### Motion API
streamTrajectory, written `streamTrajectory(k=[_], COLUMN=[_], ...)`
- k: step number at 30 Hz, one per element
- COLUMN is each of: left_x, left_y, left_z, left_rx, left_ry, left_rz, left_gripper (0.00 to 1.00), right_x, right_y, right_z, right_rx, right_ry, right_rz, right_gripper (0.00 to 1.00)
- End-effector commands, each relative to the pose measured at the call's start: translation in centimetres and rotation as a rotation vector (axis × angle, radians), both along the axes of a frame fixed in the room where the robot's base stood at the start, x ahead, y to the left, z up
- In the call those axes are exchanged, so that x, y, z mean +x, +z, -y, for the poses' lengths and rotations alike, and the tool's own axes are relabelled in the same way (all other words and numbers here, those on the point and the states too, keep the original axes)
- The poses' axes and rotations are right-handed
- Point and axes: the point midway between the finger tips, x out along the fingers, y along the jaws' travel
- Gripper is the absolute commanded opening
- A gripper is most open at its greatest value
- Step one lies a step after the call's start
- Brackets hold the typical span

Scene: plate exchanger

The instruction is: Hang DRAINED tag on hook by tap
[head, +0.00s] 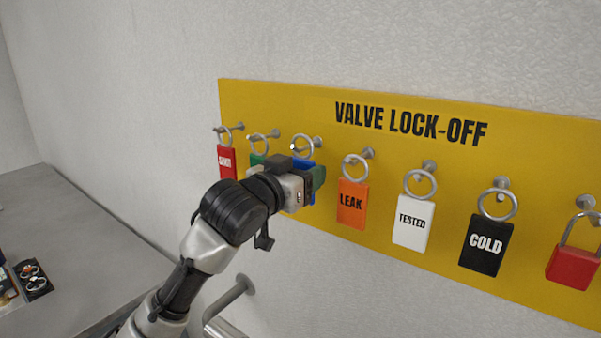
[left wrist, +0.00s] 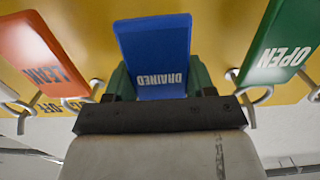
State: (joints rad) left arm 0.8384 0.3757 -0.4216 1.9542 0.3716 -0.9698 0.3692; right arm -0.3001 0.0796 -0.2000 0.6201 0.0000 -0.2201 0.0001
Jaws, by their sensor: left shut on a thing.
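The blue DRAINED tag (left wrist: 155,50) fills the middle of the left wrist view, between the green fingers of my left gripper (left wrist: 158,86). My right gripper is not in view. The tap and its hook are not in view.
The yellow VALVE LOCK-OFF board (head: 410,105) carries other tags: the green OPEN tag (left wrist: 283,45) and orange LEAK tag (head: 351,204) flank mine closely. A grey bench (head: 70,235) stands left.

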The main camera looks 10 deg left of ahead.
Motion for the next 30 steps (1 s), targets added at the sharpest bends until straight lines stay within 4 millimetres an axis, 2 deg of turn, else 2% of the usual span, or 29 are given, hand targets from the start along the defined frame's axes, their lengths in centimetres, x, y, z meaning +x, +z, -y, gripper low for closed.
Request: streamTrajectory(k=[8,30], left_x=[-0.2,-3.6], left_y=[0.1,0.3], left_z=[-0.1,-1.5], left_rx=[0.000,-0.002], left_ry=[0.000,0.000], left_rz=[0.001,0.001], left_gripper=[0.31,0.31], right_x=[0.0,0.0], right_y=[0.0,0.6], right_z=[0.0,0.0], right_rx=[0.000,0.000], right_ry=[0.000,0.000], right_rz=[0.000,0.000], right_gripper=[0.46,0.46])
